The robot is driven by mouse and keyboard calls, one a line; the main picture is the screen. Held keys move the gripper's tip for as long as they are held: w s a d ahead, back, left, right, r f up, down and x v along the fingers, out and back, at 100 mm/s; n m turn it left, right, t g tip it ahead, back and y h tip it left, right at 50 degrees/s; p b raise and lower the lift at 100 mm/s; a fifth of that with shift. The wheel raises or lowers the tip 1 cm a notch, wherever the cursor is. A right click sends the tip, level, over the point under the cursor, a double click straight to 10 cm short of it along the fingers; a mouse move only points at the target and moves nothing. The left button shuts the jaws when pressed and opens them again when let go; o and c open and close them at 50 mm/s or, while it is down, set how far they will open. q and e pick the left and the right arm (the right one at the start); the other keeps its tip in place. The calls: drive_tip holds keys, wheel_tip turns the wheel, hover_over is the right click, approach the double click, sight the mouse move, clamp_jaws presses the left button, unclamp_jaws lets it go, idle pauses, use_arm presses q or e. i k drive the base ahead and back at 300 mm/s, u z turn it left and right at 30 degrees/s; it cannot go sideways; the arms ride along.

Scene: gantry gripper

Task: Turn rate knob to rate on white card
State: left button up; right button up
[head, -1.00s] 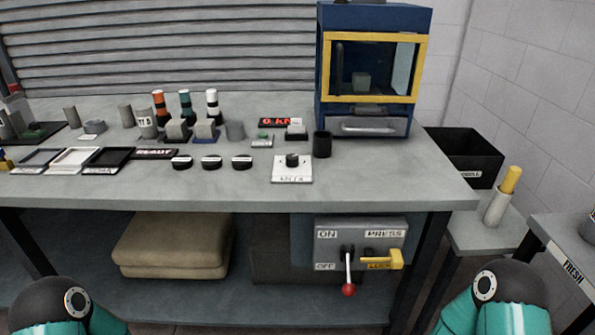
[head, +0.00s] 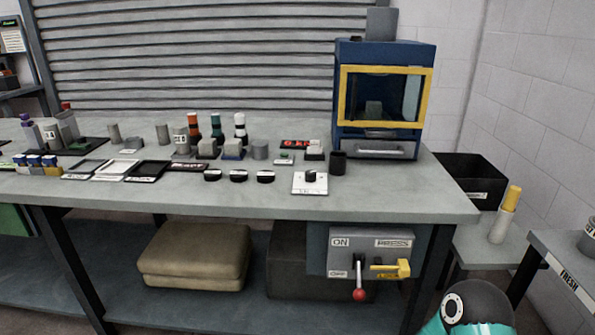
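The rate knob (head: 310,174) is a black round knob on a white square plate (head: 310,187) near the front of the bench, right of centre. Its label is too small to read. A small white card (head: 315,149) stands on a dark block just behind the knob; any writing on it is unreadable from here. I cannot tell for sure that it is the rate card. Neither gripper shows in the head view; only part of my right arm is at the lower right.
A dark cup (head: 338,162) stands right of the knob, before a blue press cabinet (head: 384,60) with a yellow-framed window. Three black round buttons (head: 238,176) lie to its left. A switch box (head: 368,252) hangs below the bench. The bench front (head: 400,200) is clear.

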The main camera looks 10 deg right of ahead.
sight(311, 176)
drive_tip(key=u, duration=0.1)
drive_tip(key=i, duration=1)
drive_tip(key=z, duration=0.05)
